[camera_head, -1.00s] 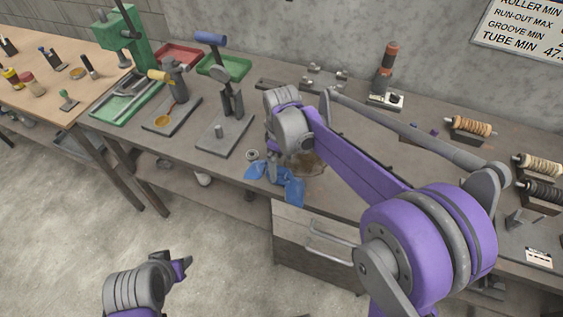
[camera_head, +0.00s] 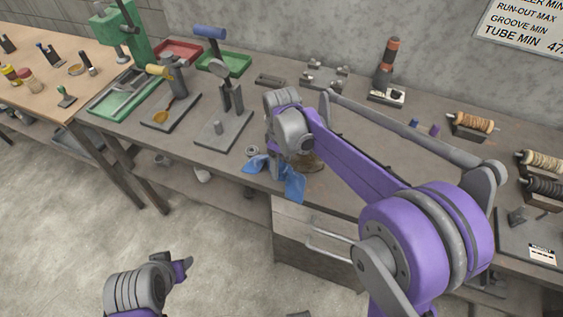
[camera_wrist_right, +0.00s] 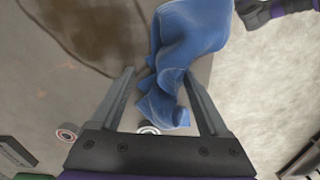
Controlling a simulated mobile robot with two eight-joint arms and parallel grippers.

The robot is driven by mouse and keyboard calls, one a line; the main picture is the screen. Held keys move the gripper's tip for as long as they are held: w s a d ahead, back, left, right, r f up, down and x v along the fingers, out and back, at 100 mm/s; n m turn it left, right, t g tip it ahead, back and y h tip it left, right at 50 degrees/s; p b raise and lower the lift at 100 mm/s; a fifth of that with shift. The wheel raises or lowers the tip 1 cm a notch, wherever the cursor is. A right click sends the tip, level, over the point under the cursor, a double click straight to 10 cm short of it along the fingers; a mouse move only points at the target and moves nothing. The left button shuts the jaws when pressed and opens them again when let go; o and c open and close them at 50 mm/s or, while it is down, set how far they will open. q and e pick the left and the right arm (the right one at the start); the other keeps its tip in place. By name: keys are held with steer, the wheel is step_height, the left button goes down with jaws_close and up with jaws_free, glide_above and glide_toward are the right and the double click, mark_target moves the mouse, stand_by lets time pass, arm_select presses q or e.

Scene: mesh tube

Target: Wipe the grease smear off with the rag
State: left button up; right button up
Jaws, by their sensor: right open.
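The blue rag (camera_head: 292,184) lies crumpled at the front edge of the workbench, with a part hanging over the edge. In the right wrist view the rag (camera_wrist_right: 187,45) runs between the fingers and beyond their tips. My right gripper (camera_wrist_right: 158,74) is open, with one finger on each side of the rag; I cannot tell whether they touch it. The brown grease smear (camera_head: 312,161) is on the benchtop beside the rag, partly hidden by my right arm. It shows larger in the right wrist view (camera_wrist_right: 95,32). My left gripper (camera_head: 180,268) is over the floor, away from the bench; its jaws are unclear.
A small metal ring (camera_head: 252,150) lies left of the rag, near a stand with a grey base (camera_head: 222,133). A drawer handle (camera_head: 328,246) sticks out below the bench edge. Thread spools (camera_head: 473,122) stand at the right. The floor in front is clear.

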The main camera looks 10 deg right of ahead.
jaws_close()
stand_by(0.5)
